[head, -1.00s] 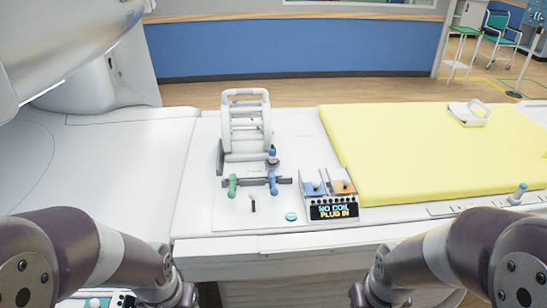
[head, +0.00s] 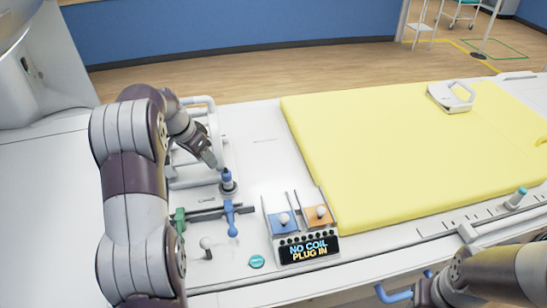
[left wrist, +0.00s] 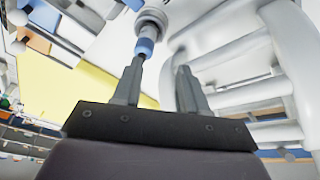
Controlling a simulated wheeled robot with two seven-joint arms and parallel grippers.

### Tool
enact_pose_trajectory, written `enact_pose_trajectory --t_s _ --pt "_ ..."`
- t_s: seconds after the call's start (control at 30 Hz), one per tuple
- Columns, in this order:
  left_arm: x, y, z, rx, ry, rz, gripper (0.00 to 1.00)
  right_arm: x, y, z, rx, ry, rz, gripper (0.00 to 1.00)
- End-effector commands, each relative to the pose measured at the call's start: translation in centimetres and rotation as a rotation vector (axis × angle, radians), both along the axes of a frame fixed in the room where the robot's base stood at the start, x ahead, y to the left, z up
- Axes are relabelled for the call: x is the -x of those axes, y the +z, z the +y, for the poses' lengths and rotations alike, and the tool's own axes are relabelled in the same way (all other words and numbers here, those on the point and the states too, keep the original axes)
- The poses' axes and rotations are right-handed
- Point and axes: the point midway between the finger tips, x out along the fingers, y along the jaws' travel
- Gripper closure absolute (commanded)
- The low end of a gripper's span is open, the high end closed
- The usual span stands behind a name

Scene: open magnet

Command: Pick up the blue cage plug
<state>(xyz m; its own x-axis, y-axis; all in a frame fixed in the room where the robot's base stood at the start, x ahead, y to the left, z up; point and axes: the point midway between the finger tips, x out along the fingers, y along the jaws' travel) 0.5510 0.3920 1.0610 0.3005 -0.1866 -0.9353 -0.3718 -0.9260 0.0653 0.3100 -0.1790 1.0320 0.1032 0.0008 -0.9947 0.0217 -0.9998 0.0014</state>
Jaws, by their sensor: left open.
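The blue cage plug (head: 227,177) stands upright on a grey round base beside the white cage-like frame on the table. In the left wrist view the plug (left wrist: 145,46) shows its blue tip just beyond the left finger's tip. My left gripper (head: 212,161) is open and empty, close above and to the left of the plug, with its fingers pointing down toward it. In the left wrist view the gripper (left wrist: 160,68) has its fingers apart with nothing between them. My right forearm is at the lower right; its fingers do not show.
The white cage frame (head: 200,103) stands just behind and left of the plug. Blue (head: 231,219) and green (head: 180,220) levers are in front. A panel reading "NO COIL PLUG IN" (head: 309,250) sits to the right, by the yellow mat (head: 400,150).

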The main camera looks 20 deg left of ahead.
Motion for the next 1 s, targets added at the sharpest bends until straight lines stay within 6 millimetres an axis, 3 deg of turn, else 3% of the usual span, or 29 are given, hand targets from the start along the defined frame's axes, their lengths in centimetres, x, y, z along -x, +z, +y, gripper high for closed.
enact_pose_trajectory --t_s 0.07,0.23,0.5,0.77,0.83,1.0 --pt "-0.5 1.2 -0.3 -0.013 -0.109 -0.037 0.58 0.0 0.0 0.0 0.0 0.0 0.0 0.57" --pt "-0.2 0.6 -0.9 -0.029 -0.241 -0.048 0.58 0.0 -0.5 0.0 0.0 0.0 0.0 0.57" --pt "-1.7 -5.1 -2.1 -0.033 -0.248 -0.05 0.58 0.1 -5.8 0.0 0.0 0.0 0.001 0.57" --pt "-2.6 -8.3 -2.9 -0.033 -0.247 -0.05 0.58 0.1 -8.7 0.0 0.0 0.0 0.0 0.57" --pt "-2.8 -8.6 -3.2 -0.031 -0.246 -0.046 0.58 0.2 -7.2 0.0 0.0 0.0 0.001 0.57" --pt "-3.5 -10.8 -3.7 -0.033 -0.246 -0.049 0.58 0.1 -7.0 0.0 0.0 0.0 0.0 0.57"
